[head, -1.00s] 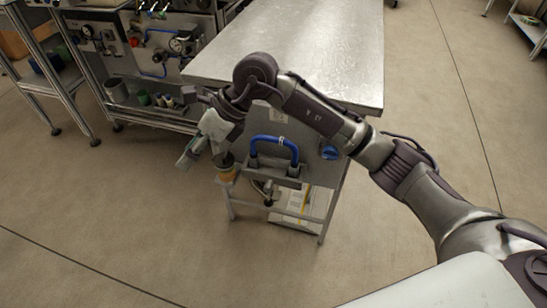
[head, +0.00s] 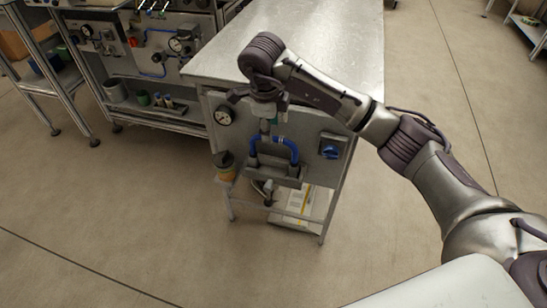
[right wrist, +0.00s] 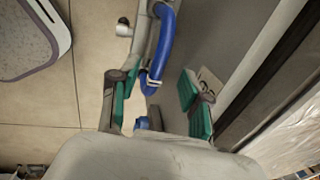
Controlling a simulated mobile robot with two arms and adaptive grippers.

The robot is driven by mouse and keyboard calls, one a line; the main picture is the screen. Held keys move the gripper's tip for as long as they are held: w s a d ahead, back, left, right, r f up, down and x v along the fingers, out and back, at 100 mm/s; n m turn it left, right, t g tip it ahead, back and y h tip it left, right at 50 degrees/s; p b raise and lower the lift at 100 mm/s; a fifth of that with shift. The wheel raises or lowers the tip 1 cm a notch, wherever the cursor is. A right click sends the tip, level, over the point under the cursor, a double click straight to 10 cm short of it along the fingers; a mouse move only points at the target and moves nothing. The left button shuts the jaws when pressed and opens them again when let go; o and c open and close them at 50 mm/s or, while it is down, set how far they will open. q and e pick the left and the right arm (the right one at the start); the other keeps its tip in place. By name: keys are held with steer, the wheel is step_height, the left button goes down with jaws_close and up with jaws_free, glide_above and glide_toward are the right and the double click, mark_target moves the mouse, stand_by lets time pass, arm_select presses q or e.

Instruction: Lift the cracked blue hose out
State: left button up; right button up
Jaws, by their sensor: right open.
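The blue hose (head: 291,148) arches over a grey bracket on the panel at the table's end. In the right wrist view, the blue hose (right wrist: 165,35) runs down between the green-padded fingers, with a pale band around it. No crack can be made out. My right gripper (head: 270,125) points down just above the hose and partly covers its top left. In the right wrist view, my right gripper (right wrist: 158,88) is open, one finger on each side of the hose; contact cannot be told. My left gripper is not in view.
The grey panel (head: 310,130) carries a gauge (head: 222,115) at left and a blue valve knob (head: 329,149) at right. An amber-bottomed cup (head: 226,164) hangs at lower left. The metal tabletop (head: 320,50) is bare. A second workbench with fittings stands behind left.

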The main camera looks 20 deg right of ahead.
steer(key=f, duration=0.5)
steer(key=shift+w+d+b, duration=0.25)
steer(key=shift+w+b, duration=0.05)
steer(key=shift+f, duration=0.1)
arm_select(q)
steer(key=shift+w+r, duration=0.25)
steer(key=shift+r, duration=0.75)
arm_select(e)
jaws_close()
